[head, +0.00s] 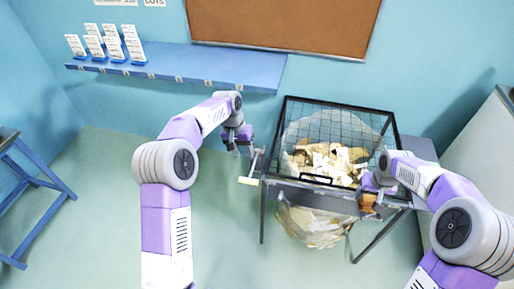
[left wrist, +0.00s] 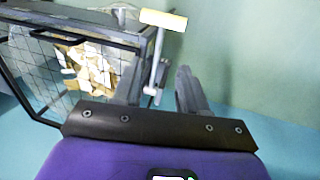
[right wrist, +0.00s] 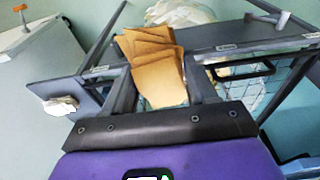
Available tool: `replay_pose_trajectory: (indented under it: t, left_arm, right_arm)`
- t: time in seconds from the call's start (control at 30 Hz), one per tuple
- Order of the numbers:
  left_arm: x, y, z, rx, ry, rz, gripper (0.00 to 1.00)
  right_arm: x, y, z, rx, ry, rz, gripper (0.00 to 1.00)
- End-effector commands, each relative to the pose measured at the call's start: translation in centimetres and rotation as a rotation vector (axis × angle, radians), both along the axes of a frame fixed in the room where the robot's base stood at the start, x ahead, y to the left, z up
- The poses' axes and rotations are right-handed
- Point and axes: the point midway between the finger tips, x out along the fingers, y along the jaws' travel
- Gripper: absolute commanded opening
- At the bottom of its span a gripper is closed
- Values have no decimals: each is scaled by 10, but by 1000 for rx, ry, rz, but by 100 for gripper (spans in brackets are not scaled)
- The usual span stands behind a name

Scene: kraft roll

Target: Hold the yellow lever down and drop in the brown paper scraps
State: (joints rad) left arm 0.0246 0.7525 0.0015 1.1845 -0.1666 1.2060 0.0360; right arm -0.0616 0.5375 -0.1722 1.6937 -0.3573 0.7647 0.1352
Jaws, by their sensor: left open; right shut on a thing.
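The yellow lever (head: 248,181) sticks out from the left front corner of the bin stand (head: 330,194). In the left wrist view its yellow handle (left wrist: 163,20) lies past my fingertips, and its grey rod shows between the fingers. My left gripper (head: 242,150) is open, above and behind the handle in the head view; I cannot tell whether it touches the rod. My right gripper (head: 369,195) is shut on the brown paper scraps (right wrist: 155,68), a fanned stack, at the stand's front right. A black mesh lid (head: 335,118) covers the stand's top.
A clear bag with pale and brown scraps (head: 330,160) hangs inside the stand. A blue shelf (head: 190,68) with white cards is on the back wall. A blue-legged table (head: 35,195) stands far left and a pale cabinet (head: 485,155) at right. The left floor is clear.

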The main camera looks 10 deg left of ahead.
Motion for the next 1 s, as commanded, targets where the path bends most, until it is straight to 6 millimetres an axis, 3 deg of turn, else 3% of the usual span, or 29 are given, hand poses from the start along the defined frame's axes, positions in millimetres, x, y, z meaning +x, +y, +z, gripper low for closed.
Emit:
replay_pose_trajectory:
  t: [0.3, 0.5, 0.7, 0.97, 1.0]
  left_arm:
    - [-1, -12, -62, 0, 4, -1, 42]
    - [-1, -18, -89, 0, 2, -1, 42]
    - [0, -20, -100, -1, 0, 0, 42]
    - [0, -20, -100, -1, 0, 0, 42]
    - [0, -20, -100, -1, 0, 0, 38]
  right_arm:
    - [0, 0, 0, 0, 0, 0, 27]
    - [0, 0, 0, 0, 0, 0, 27]
    - [0, 0, 0, 0, 0, 0, 27]
    - [0, 0, 0, 0, 0, 0, 27]
    - [0, 0, 0, 0, 0, 0, 27]
